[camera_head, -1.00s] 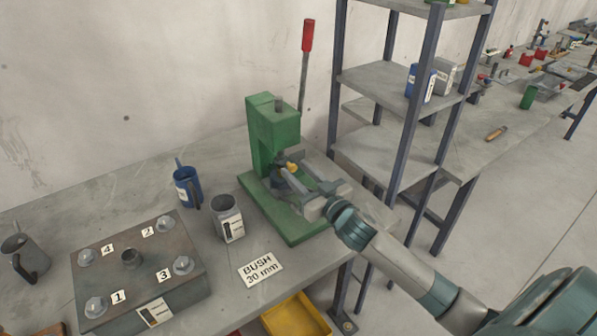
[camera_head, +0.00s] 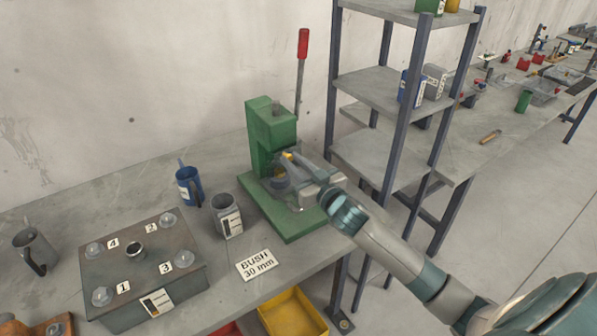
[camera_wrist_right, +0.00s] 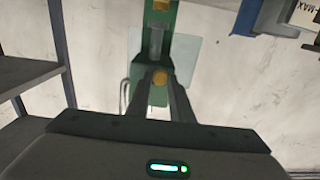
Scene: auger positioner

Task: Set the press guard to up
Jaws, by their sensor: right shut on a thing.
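The green press (camera_head: 262,135) stands on the bench beside the shelf rack, with a red-handled lever (camera_head: 303,44) rising behind it. The press guard (camera_wrist_right: 184,58) shows in the right wrist view as a pale see-through panel in front of the green column. A yellow knob (camera_wrist_right: 160,78) sits at its middle and also shows in the head view (camera_head: 287,155). My right gripper (camera_head: 288,160) is at the front of the press, its fingers shut on the yellow knob. In the head view the guard panel is hard to make out. My left gripper is out of view.
A blue can (camera_head: 188,184) and a grey can (camera_head: 226,215) stand left of the press. A steel block with numbered bolts (camera_head: 150,262) is at front left. A shelf rack (camera_head: 385,90) stands close on the right. A yellow bin (camera_head: 292,312) is below the bench edge.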

